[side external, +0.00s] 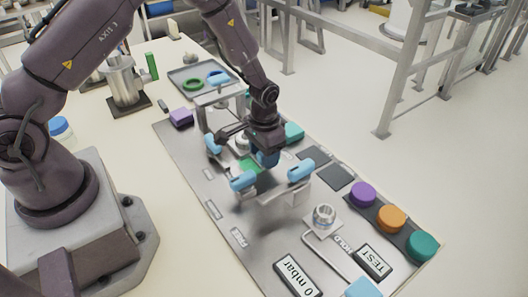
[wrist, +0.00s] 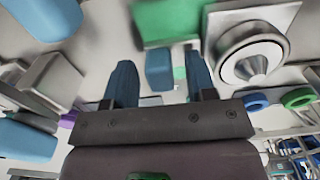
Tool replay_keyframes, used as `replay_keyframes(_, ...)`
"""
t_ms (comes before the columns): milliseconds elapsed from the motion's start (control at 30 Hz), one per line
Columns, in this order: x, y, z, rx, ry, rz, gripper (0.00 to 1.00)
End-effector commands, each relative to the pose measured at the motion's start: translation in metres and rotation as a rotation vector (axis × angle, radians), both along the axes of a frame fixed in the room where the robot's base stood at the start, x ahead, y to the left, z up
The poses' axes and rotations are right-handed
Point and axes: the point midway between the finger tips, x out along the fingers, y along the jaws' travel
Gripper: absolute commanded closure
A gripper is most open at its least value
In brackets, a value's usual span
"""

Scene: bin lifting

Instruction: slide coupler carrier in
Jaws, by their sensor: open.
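My gripper (side external: 267,158) is over the middle of the grey panel, pointing down. In the wrist view its two dark blue fingers (wrist: 160,85) are apart, and a blue block (wrist: 160,68) shows in the gap between them; I cannot tell whether they touch it. A round metal fitting with a cone (wrist: 250,62) lies to the right of the fingers, beside a green plate (wrist: 168,20). Another metal ring-shaped coupler (side external: 323,214) sits on a small grey plate at the panel's near right. Which part is the coupler carrier is not clear.
Light blue handles on grey brackets (side external: 242,181) (side external: 300,170) stand close around the gripper. Purple, orange and teal buttons (side external: 391,218) line the right edge, near a TEST label (side external: 373,262). A tray (side external: 185,75) with rings is at the back. A metal cup (side external: 122,80) stands left.

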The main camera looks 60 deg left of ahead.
Motion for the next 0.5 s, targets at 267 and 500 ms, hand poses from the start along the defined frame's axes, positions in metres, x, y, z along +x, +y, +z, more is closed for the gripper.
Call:
replay_keyframes(267, 0.000, 0.000, 0.000, 0.000, 0.001, 0.000, 1.00)
replay_keyframes(500, 0.000, 0.012, 0.000, 0.000, 0.001, 0.005, 1.00)
